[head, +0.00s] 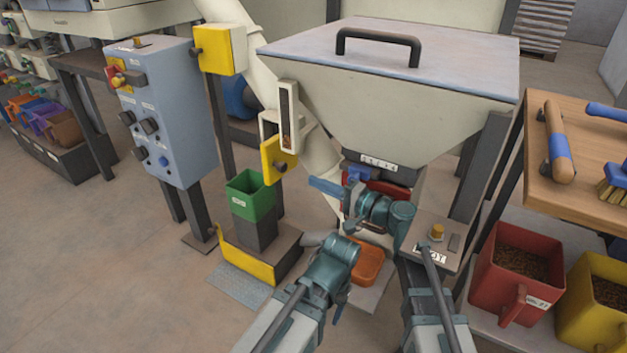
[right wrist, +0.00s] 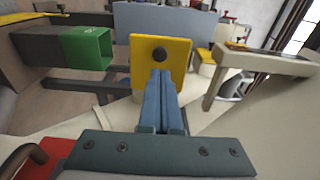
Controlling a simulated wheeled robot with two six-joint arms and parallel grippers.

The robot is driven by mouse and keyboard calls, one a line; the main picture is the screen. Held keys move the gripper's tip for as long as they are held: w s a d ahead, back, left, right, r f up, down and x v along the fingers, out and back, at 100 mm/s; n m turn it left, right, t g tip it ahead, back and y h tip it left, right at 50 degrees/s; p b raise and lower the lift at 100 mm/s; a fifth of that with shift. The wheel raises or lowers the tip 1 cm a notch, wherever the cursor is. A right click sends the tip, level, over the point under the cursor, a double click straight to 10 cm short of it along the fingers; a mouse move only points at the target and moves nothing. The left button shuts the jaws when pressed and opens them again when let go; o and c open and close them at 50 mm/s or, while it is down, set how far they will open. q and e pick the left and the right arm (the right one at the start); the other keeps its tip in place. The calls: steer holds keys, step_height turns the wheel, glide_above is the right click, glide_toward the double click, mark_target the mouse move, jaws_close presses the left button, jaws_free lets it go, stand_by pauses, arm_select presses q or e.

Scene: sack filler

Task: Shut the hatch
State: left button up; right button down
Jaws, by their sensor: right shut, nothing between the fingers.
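A yellow plate with a dark knob (head: 272,153), which looks like the hatch, stands at an angle beside the pale chute below the hopper. It also shows face-on in the right wrist view (right wrist: 180,58). My right gripper (head: 322,186) points left toward this plate. Its blue fingers (right wrist: 160,80) are shut with nothing between them. In the right wrist view their tips overlap the plate just below the knob; I cannot tell whether they touch. My left gripper (head: 314,240) is low in front of the machine, partly hidden by its own wrist, so its jaws are unclear.
The hopper (head: 400,110) has a flat lid with a black handle (head: 378,46). A green bin (head: 250,196) stands below the plate. A blue control box (head: 165,110) is left; a wooden bench (head: 580,190) is right.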

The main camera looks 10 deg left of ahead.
mark_target(284, 168)
steer(key=x, duration=0.8)
steer(key=shift+s, duration=0.1)
